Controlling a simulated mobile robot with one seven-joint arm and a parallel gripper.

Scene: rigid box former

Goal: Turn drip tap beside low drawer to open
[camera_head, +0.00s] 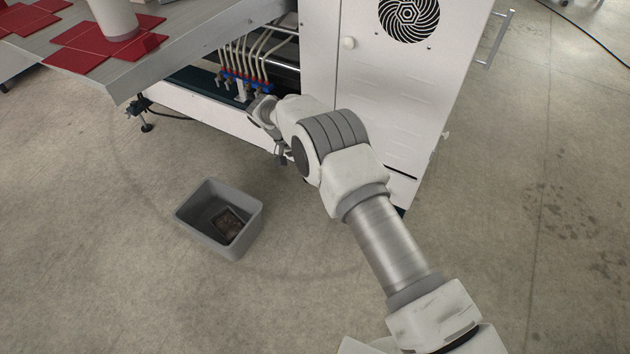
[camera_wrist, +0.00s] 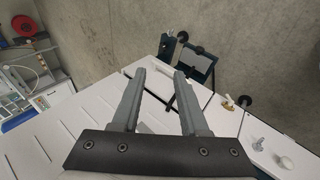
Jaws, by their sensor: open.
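My gripper (camera_wrist: 160,75) is open in the wrist view, its two grey fingers apart with nothing between them. A small brass-coloured fitting (camera_wrist: 229,102), possibly the drip tap, sits on the white panel right of the fingers, apart from them. I cannot tell its handle position. In the head view my arm reaches to the white machine's low front, and my wrist hides most of the gripper there. I cannot clearly make out the drip tap or the low drawer in the head view.
Several pale hoses with blue and red fittings (camera_head: 240,80) hang in the machine's opening, near my wrist. A grey bin (camera_head: 183,219) with a dark item inside stands on the floor. A grey table (camera_head: 130,82) with red sheets is at upper left. Floor at right is clear.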

